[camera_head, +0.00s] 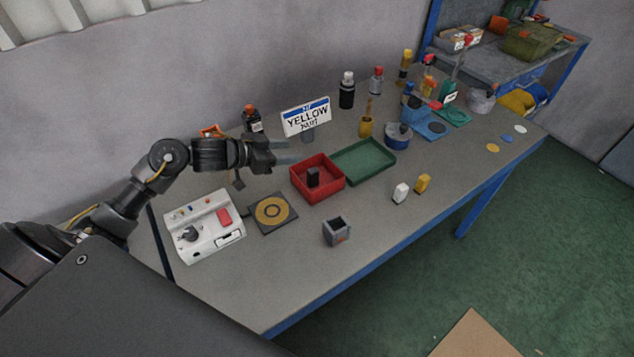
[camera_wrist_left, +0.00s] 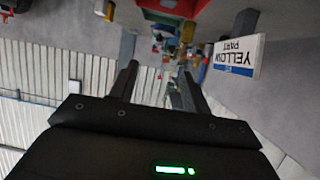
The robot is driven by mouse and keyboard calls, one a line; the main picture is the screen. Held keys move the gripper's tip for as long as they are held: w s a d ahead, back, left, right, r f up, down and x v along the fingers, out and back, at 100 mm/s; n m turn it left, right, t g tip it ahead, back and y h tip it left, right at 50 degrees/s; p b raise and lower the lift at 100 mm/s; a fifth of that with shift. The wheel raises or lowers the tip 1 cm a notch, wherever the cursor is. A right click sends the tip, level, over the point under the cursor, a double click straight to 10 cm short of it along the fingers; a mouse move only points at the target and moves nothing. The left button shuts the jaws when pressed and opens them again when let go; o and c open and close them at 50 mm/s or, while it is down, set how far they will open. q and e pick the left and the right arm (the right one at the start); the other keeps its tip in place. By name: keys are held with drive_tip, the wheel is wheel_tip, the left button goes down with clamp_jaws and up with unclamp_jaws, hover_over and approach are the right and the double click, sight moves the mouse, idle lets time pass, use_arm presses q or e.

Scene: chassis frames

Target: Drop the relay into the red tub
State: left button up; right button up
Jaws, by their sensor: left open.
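The red tub (camera_head: 329,195) stands on the workbench in the head view, a shallow open square box. A small dark block (camera_head: 313,176) is inside it, toward its left side; it may be the relay, but I cannot tell for sure. My left gripper (camera_head: 286,152) is open and empty, above and behind the tub's left part, apart from the block. In the left wrist view its two fingers (camera_wrist_left: 157,80) are spread with nothing between them. My right gripper is in neither view.
A green tray (camera_head: 364,161) adjoins the tub's right side. A sign reading "YELLOW PART" (camera_head: 306,118) stands behind. White (camera_head: 400,193) and yellow (camera_head: 422,183) blocks are right.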

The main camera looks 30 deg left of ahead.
use_arm(q)
drive_tip(key=shift+v, duration=1.5)
drive_tip(key=shift+d, duration=0.15)
